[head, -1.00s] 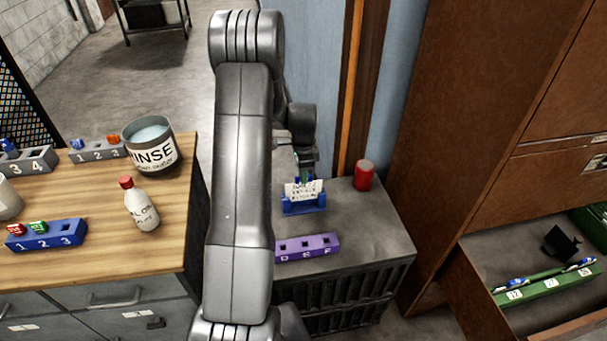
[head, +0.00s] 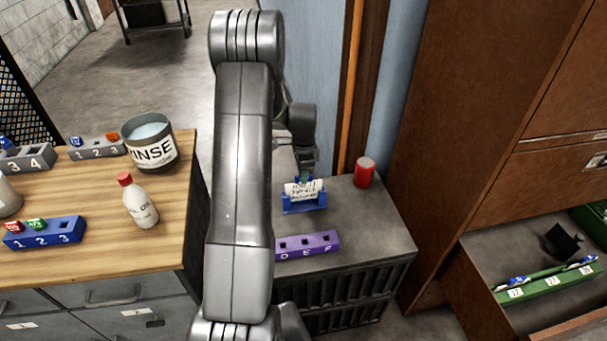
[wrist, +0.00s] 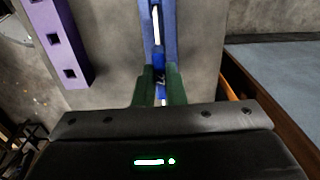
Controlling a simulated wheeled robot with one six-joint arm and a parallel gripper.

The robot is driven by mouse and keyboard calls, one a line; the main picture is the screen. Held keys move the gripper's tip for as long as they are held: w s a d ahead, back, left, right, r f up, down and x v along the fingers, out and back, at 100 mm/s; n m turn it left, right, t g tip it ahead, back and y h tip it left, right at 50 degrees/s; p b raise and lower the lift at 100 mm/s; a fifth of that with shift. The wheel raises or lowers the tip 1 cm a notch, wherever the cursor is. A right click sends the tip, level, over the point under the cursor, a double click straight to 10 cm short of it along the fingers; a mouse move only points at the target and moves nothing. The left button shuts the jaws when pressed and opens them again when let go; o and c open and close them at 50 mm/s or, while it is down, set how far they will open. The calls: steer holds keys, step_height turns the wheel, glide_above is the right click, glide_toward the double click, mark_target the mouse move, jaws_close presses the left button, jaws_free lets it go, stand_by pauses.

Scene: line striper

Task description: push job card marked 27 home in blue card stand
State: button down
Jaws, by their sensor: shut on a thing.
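The blue card stand (head: 303,208) sits on the dark grey cabinet top, and it also shows in the wrist view (wrist: 169,25). A white card (head: 304,189) with dark print stands upright in it; I cannot read its number. In the wrist view the card (wrist: 156,28) shows as a thin white edge in the stand's slot. My gripper (wrist: 160,88) has green-padded fingers right at the stand, closed on the near part of the card. In the head view my gripper (head: 305,174) is directly above and behind the card. How deep the card sits is hard to tell.
A purple block (head: 307,245) marked D E F lies in front of the stand. A red canister (head: 364,172) stands to its right. The wooden bench (head: 90,250) at left holds a bottle, a rinse tub and numbered blocks. An open drawer (head: 520,310) is at right.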

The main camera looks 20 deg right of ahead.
steer(key=shift+f+b, duration=0.75)
steer(key=shift+f, duration=0.35)
steer(key=c, duration=1.4)
jaws_free()
steer(key=shift+c, duration=0.2)
steer(key=shift+o, duration=0.5)
steer(key=shift+o, duration=1.2)
steer(key=shift+r, duration=0.1)
steer(key=shift+r+p, duration=2.05)
steer(key=shift+r, duration=1.4)
steer(key=shift+f, duration=0.1)
